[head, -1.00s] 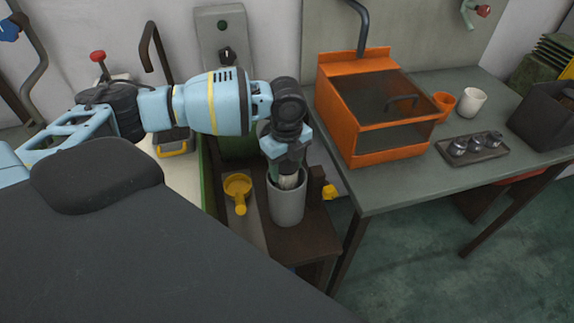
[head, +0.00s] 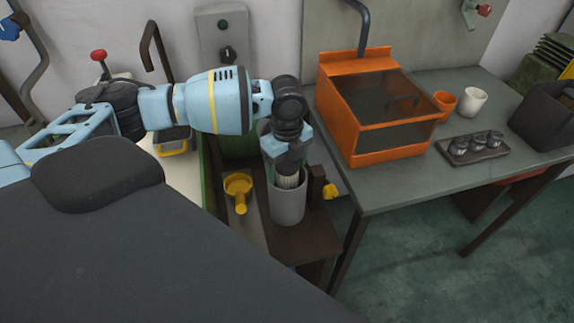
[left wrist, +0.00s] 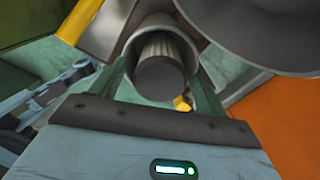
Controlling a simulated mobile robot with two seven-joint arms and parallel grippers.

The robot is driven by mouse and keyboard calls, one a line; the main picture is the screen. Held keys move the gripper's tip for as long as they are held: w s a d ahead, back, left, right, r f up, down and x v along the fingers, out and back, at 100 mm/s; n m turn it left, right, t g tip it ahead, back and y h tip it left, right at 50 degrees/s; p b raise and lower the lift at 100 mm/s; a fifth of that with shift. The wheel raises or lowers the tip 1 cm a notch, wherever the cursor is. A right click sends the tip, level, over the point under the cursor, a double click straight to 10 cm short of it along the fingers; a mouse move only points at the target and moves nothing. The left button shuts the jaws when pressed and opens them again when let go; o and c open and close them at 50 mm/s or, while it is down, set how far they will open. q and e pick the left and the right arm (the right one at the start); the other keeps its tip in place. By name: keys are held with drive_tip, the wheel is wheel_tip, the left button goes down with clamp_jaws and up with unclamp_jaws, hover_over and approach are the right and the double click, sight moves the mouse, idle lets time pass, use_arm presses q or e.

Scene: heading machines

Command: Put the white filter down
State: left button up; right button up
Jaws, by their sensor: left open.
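The white filter (head: 289,181), a pleated cylinder, stands in a grey cylindrical container (head: 288,206), its top showing at the rim. In the left wrist view the filter (left wrist: 158,48) has a dark round end cap facing the camera, and the container's rim (left wrist: 131,42) surrounds it. My left gripper (head: 286,163) is right above the container, pointing down. In the left wrist view its open fingers (left wrist: 160,88) lie on either side of the filter with gaps. How deep the filter sits is hidden. My right gripper is not in view.
The container stands on a dark brown stand (head: 305,238), with a yellow funnel-like piece (head: 239,186) to its left and a yellow knob (head: 330,191) to its right. An orange box with a dark window (head: 390,110) stands on the grey table (head: 395,185). A small tray (head: 473,155) holds metal parts.

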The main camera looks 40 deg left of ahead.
use_arm(q)
wheel_tip(320, 180, up, 12)
drive_tip(key=shift+f+p, duration=0.15)
drive_tip(key=shift+p, duration=0.2)
